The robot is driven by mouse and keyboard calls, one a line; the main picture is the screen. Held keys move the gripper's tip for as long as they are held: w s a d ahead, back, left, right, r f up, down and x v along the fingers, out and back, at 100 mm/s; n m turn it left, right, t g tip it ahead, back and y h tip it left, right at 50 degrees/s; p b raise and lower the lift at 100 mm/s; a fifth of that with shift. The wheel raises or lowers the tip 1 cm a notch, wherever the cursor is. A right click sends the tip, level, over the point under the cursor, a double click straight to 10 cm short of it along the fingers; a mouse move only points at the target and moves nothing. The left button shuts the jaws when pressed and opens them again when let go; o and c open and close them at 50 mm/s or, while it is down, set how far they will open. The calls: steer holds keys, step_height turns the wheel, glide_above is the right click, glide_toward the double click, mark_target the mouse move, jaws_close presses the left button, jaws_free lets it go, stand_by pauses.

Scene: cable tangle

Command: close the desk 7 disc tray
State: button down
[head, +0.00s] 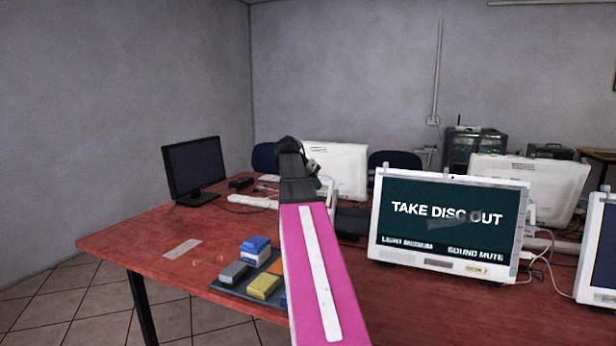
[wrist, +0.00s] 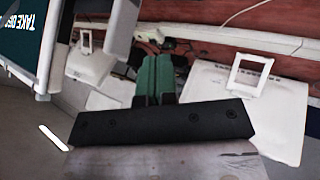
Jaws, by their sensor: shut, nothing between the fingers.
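The white-framed all-in-one computer (head: 450,228) stands on the red desk, right of my arm. Its screen reads "TAKE DISC OUT", with "LIGHT MEDIUM" and "SOUND MUTE" below. A small label (head: 477,270) under the screen seems to read desk 7. Part of this computer, tilted, fills the upper left of the wrist view (wrist: 42,40). I cannot make out its disc tray in either view. My gripper (wrist: 154,72) has green fingers pressed together and empty, to the right of the computer's edge in the wrist view. In the head view my arm mostly hides the gripper.
A tray of coloured blocks (head: 240,287) lies left of my arm. A dark monitor (head: 194,170) stands at the far left. White computers (head: 335,170) stand behind, and another (head: 597,250) is at the right edge. Cables and a white power strip (head: 252,201) lie on the desk.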

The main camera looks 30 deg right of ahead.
steer(key=shift+s+d+f, duration=0.25)
steer(key=shift+s+d, duration=0.55)
steer(key=shift+d, duration=0.05)
steer(key=shift+s+d+f, duration=0.2)
steer(key=shift+s+d, duration=0.6)
steer(key=shift+d, duration=0.05)
steer(key=shift+s, duration=0.1)
steer(key=s+d, duration=0.6)
steer(key=s, duration=0.1)
steer(key=s+d, duration=0.2)
steer(key=s, duration=0.1)
steer(key=shift+s+d, duration=0.2)
steer(key=shift+d, duration=0.2)
steer(key=shift+w, duration=0.1)
